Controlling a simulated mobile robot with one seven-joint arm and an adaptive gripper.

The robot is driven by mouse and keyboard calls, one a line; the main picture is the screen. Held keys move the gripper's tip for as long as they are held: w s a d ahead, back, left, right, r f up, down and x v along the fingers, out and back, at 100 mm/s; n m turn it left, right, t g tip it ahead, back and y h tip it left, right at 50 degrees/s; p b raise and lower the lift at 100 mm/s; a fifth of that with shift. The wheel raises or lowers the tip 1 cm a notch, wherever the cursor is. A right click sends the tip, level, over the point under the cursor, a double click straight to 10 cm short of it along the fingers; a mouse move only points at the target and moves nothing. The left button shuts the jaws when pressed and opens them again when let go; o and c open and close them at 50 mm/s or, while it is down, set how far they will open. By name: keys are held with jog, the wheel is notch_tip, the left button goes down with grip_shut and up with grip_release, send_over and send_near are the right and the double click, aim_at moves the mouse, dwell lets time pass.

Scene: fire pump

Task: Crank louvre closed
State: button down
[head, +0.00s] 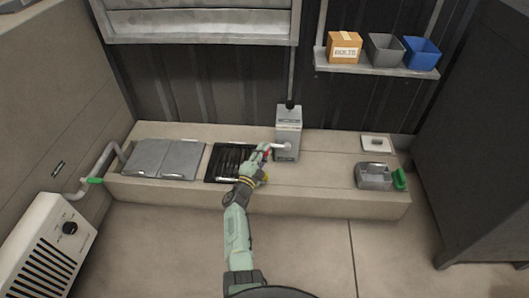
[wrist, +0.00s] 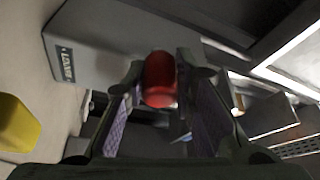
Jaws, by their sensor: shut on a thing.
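The grey crank box (head: 288,140) stands upright on the long bench. A pale crank arm (head: 281,147) sticks out from its front. In the wrist view the box (wrist: 100,40) fills the upper left, with a dark label on its side. My gripper (head: 263,153) is at the left of the box, shut on the crank's red knob (wrist: 160,80). The knob sits between the two fingers in the wrist view. The louvre (head: 195,20) is a pale framed panel high on the back wall, cut off by the picture's top edge. I cannot tell its slat angle.
A dark grate (head: 222,163) and grey lids (head: 165,158) lie on the bench left of the box. A grey tray (head: 374,177) with a green part is to the right. A shelf (head: 375,70) holds bins above. A heater (head: 45,245) stands at far left.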

jog(key=shift+d+f, duration=0.2)
jog(key=shift+d, duration=0.05)
jog(key=c, duration=1.3)
grip_release()
jog(key=shift+r, duration=0.1)
jog(key=shift+c, duration=0.2)
jog(key=shift+a, duration=0.1)
jog(key=shift+r, duration=0.1)
